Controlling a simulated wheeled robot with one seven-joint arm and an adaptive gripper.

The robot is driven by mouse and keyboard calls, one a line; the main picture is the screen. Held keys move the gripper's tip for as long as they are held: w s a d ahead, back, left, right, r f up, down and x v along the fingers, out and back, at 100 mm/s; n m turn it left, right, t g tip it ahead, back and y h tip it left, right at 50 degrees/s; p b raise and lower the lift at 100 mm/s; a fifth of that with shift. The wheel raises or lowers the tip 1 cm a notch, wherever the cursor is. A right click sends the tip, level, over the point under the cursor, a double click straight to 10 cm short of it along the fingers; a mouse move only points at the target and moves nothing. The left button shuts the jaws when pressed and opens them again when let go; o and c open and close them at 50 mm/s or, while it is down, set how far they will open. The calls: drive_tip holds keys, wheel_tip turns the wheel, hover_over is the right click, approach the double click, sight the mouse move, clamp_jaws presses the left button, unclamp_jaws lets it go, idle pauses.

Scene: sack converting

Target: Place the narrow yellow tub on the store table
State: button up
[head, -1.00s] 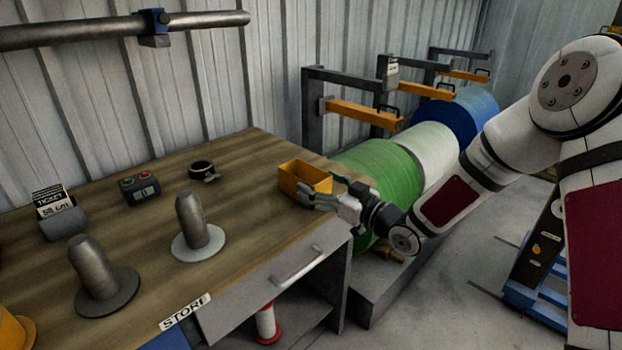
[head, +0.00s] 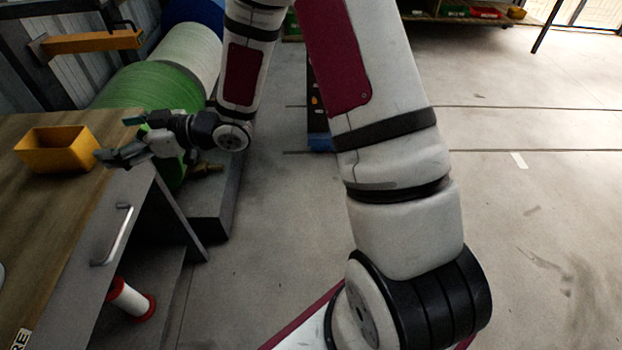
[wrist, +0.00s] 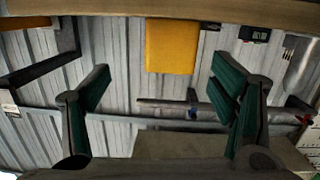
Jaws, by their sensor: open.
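The narrow yellow tub (head: 57,150) stands upright on the wooden top of the store table (head: 40,225), near its right edge. My gripper (head: 118,138) is just right of the tub, at the table's edge, with its fingers spread and pointing towards the tub. A gap shows between the fingertips and the tub. In the wrist view the scene is upside down. The tub (wrist: 171,46) appears there beyond the open fingers (wrist: 162,80), roughly centred between them, with nothing held.
A green roll (head: 150,90) and a white roll (head: 188,55) lie behind my gripper. A drawer handle (head: 112,235) and a red-and-white spool (head: 131,298) are at the table's front side. The floor on the right is clear.

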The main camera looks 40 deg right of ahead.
drive_tip(key=s+d+r+m+g+h, duration=0.2)
drive_tip(key=s+d+r+m+h, duration=0.15)
drive_tip(key=s+d+h, duration=0.5)
drive_tip(key=s+d+r+m+g+h, duration=0.1)
drive_tip(key=s+d+r+m+h, duration=0.35)
drive_tip(key=d, duration=0.65)
drive_tip(key=s+a+r+m+g, duration=0.1)
drive_tip(key=s+g, duration=0.2)
drive_tip(key=s, duration=1.1)
drive_tip(key=s+r+m+g, duration=0.1)
drive_tip(key=s+g, duration=0.3)
drive_tip(key=s, duration=1.1)
drive_tip(key=shift+s+a+m, duration=0.15)
drive_tip(key=shift+a+m, duration=0.15)
drive_tip(key=shift+a, duration=0.05)
drive_tip(key=shift+r, duration=0.1)
wheel_tip(320, 180, up, 20)
drive_tip(key=t+p, duration=0.3)
drive_tip(key=p, duration=1.5)
drive_tip(key=shift+a, duration=0.15)
drive_tip(key=shift+c, duration=0.5)
